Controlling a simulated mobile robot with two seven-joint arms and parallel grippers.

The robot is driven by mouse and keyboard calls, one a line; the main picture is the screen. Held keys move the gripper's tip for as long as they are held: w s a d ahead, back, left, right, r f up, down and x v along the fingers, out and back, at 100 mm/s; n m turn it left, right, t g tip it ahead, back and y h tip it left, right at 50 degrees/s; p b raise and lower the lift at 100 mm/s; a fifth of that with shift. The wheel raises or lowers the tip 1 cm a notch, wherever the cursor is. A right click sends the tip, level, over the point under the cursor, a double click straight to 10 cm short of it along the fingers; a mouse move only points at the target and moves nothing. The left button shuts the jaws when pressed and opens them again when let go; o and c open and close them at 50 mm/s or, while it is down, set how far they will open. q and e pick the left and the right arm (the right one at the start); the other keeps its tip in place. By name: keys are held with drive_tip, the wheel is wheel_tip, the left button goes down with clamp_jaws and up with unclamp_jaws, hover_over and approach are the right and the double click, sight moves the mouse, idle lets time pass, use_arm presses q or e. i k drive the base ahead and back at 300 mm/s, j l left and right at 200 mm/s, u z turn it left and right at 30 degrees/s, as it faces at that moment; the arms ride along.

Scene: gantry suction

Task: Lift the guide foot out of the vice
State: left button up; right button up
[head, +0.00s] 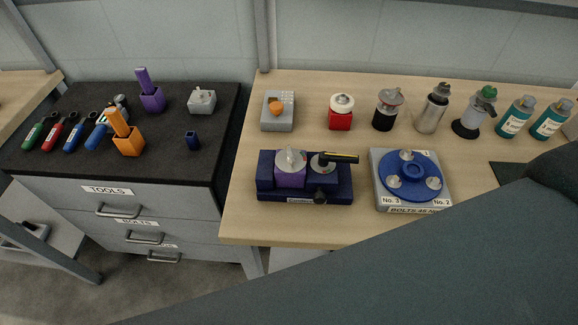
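A dark blue vice (336,187) stands near the front edge of the wooden bench, with a partly readable label on its front. A purple block (289,178) with a silver, pointed top piece (290,158) sits upright in its left part. I take the purple and silver piece as the guide foot, but cannot tell for sure. Its lower end is hidden in the vice. Neither gripper shows in the head view.
A blue turntable (409,165) with silver cones on a grey base stands right of the vice. Behind are a red holder (341,119), a grey box (278,117) and several bottles. A black-topped drawer cabinet (165,150) with tools is left. A large dark shape covers the lower right.

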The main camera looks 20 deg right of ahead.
sight(285, 175)
drive_tip(key=k+l, duration=0.2)
drive_tip(key=l, duration=0.2)
drive_tip(key=k+l, duration=0.25)
drive_tip(key=l, duration=0.2)
drive_tip(key=k+l, duration=0.2)
drive_tip(key=l, duration=0.2)
drive_tip(key=k+l, duration=0.25)
drive_tip(key=l, duration=0.2)
drive_tip(key=k+l, duration=0.2)
drive_tip(key=l, duration=0.2)
drive_tip(key=k+l, duration=0.25)
drive_tip(key=l, duration=0.15)
